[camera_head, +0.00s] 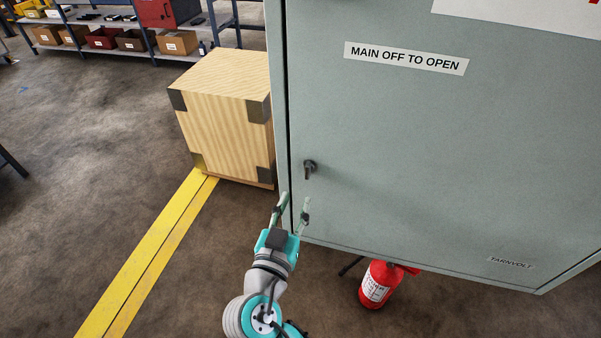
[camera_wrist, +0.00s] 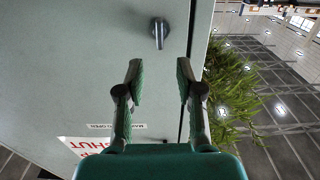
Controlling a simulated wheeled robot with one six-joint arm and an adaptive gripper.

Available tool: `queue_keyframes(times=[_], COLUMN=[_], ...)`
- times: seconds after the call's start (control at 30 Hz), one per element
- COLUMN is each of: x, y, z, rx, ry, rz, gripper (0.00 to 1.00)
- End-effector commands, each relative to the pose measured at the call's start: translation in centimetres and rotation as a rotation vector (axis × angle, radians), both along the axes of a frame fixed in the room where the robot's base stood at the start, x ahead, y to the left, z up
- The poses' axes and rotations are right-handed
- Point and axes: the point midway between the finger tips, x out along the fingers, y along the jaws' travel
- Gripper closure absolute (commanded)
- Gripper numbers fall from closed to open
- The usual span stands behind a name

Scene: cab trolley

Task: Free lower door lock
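The grey-green cabinet door (camera_head: 430,150) fills the right of the head view and also shows in the wrist view (camera_wrist: 80,70). A small dark lock knob (camera_head: 309,168) sits low near the door's left edge. It shows in the wrist view as a grey knob (camera_wrist: 159,31) near the top, ahead of the fingertips, its grip roughly along the door edge. My gripper (camera_head: 296,201) is open and empty, below and slightly left of the knob in the head view. In the wrist view the open fingers (camera_wrist: 158,62) stand apart, with only the door and its edge between them.
A wooden crate (camera_head: 225,125) stands left of the cabinet. A red fire extinguisher (camera_head: 379,285) stands below the door. Yellow floor tape (camera_head: 150,250) runs at the left. A label (camera_head: 405,58) reads MAIN OFF TO OPEN. A green plant (camera_wrist: 230,95) shows beyond the cabinet edge.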

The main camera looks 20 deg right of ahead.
Motion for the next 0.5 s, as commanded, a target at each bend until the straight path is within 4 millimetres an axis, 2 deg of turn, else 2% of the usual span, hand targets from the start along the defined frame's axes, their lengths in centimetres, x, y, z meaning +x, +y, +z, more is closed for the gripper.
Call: queue_keyframes(times=[0.5], x=[6.5], y=[-4.8], z=[0.0], rx=[0.0], ry=[0.0], rz=[-0.001], gripper=[0.64])
